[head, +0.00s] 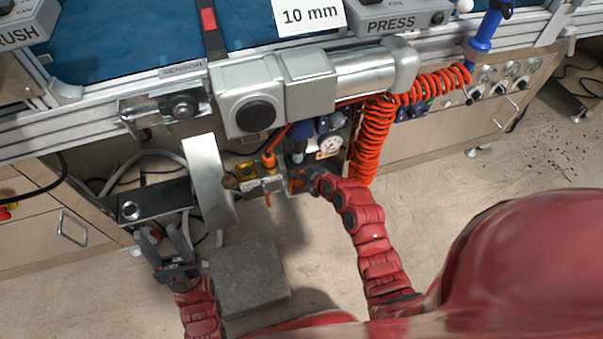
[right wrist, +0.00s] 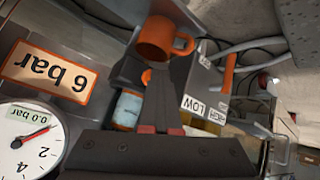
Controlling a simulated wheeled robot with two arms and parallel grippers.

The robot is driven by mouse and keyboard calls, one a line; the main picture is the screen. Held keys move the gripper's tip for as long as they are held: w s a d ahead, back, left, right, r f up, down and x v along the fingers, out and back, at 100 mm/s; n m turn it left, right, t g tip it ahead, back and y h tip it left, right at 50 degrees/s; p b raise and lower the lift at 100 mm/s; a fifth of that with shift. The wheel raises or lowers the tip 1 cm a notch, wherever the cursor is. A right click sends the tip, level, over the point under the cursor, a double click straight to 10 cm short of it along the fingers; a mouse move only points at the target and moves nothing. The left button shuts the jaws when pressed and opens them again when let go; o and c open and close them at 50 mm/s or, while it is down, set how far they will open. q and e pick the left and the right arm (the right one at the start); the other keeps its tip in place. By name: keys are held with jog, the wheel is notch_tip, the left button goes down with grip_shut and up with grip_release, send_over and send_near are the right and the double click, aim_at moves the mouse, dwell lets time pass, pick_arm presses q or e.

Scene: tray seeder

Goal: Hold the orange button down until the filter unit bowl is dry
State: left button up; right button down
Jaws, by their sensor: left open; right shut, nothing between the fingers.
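The filter unit hangs under the machine frame, near the pressure gauge (head: 330,145). In the right wrist view, which is upside down, its bowl (right wrist: 128,106) shows pale blue behind my fingers. Whether water stands in it is unclear. A small orange button (right wrist: 147,77) shows beside the fingers, partly covered. My right gripper (head: 305,178) is shut and empty, its tips (right wrist: 166,62) close to the button; I cannot tell whether they touch or press it. My left gripper (head: 163,240) is open and empty, below the black bracket at left.
An orange mug-like piece (right wrist: 156,38) is near the right fingertips. A coiled orange hose (head: 368,150) hangs right of the unit. A grey block (head: 250,275) lies on the floor.

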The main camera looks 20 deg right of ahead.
dwell(0.8)
jog(key=shift+s, duration=0.8)
jog(key=shift+s, duration=0.1)
jog(key=s, duration=0.5)
jog(key=shift+d+p, duration=0.1)
jog(key=shift+p, duration=0.2)
jog(key=shift+w, duration=0.1)
